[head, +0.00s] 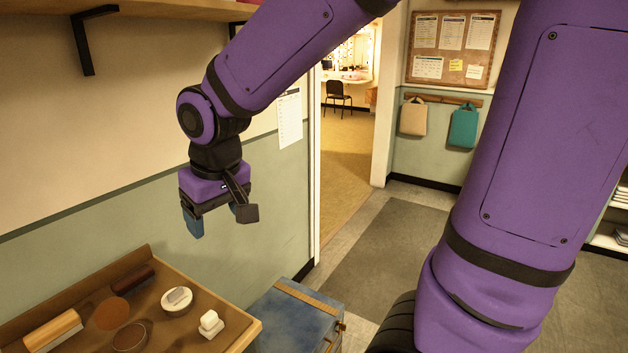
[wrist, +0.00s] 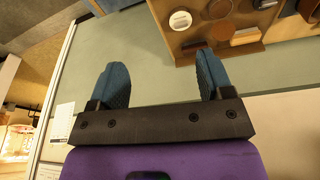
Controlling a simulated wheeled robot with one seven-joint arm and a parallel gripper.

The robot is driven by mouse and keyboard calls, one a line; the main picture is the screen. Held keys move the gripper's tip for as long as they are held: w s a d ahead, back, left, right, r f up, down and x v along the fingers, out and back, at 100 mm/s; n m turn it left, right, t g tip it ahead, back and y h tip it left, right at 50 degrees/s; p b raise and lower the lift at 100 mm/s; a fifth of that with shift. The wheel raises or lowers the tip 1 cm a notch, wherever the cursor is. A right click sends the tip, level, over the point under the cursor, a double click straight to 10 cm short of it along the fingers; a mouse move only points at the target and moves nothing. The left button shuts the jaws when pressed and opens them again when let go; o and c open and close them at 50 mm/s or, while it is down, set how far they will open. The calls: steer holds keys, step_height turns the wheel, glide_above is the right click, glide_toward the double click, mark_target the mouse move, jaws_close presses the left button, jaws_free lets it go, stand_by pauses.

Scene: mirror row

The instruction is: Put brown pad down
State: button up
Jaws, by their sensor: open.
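My gripper (head: 220,217) is open and empty, held in the air above and behind the wooden table. In the wrist view its two blue fingers (wrist: 163,78) are spread with nothing between them. A flat round brown pad (head: 111,313) lies on the table at lower left, apart from the gripper. A darker round brown piece (head: 130,336) lies just in front of it; I cannot tell whether it is a pad or a dish. In the wrist view, round brown pieces show near the top edge, beyond the right finger.
The wooden table (head: 238,333) has a raised back edge. It also holds a dark brown bar (head: 133,281), a wood-topped block (head: 53,331), a round white dish (head: 177,300) and a small white block (head: 211,323). A blue chest (head: 295,318) stands right of it. A wall is behind.

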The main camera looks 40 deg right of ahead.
steer(key=s+d+r+t, duration=0.1)
steer(key=s+d+r, duration=0.3)
steer(key=s, duration=0.3)
steer(key=s+d+r+m+t, duration=0.1)
steer(key=s+d+r, duration=0.2)
steer(key=s+d, duration=0.2)
steer(key=shift+s+r, duration=0.35)
steer(key=shift+s, duration=0.55)
